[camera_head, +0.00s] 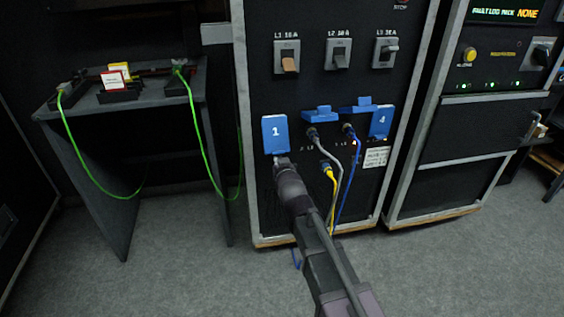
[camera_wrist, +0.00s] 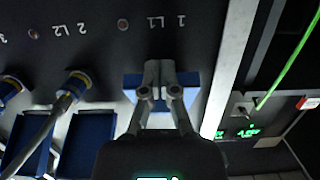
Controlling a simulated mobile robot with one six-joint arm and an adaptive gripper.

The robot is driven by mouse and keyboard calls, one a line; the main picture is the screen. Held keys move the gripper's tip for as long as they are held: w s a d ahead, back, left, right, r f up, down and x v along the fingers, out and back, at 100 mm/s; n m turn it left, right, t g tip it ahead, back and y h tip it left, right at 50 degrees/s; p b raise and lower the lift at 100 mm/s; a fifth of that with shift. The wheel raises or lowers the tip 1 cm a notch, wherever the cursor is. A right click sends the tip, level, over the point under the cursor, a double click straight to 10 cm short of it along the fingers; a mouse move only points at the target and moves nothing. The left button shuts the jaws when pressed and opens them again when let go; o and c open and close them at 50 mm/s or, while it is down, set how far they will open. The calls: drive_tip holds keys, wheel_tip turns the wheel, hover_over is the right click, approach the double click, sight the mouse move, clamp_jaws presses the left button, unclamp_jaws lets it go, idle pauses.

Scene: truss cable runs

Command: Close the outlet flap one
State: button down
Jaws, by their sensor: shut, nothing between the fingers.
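Outlet flap one (camera_head: 275,131) is the blue cover marked 1 at the left of the outlet row. It hangs down with its number facing out and looks flat or nearly flat over its outlet; any small gap cannot be told. My gripper (camera_head: 280,161) is at its lower edge, fingers shut together and empty. In the wrist view my fingertips (camera_wrist: 158,68) lie in front of the blue flap one (camera_wrist: 190,97), close to or touching it; contact cannot be told. My gripper hides the flap's middle there.
Flap four (camera_head: 381,122) hangs down at the right. The middle flaps (camera_head: 320,114) stand raised, with grey, blue and yellow cables (camera_head: 329,174) plugged in below, just right of my gripper. A side table (camera_head: 140,95) with green cables stands left. Breaker switches (camera_head: 287,58) sit above.

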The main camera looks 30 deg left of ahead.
drive_tip(key=s+d+f+b, duration=0.1)
drive_tip(key=s+d, duration=0.8)
drive_tip(key=shift+s, duration=0.25)
idle(0.4)
drive_tip(key=shift+f+b, duration=0.15)
drive_tip(key=shift+b, duration=0.35)
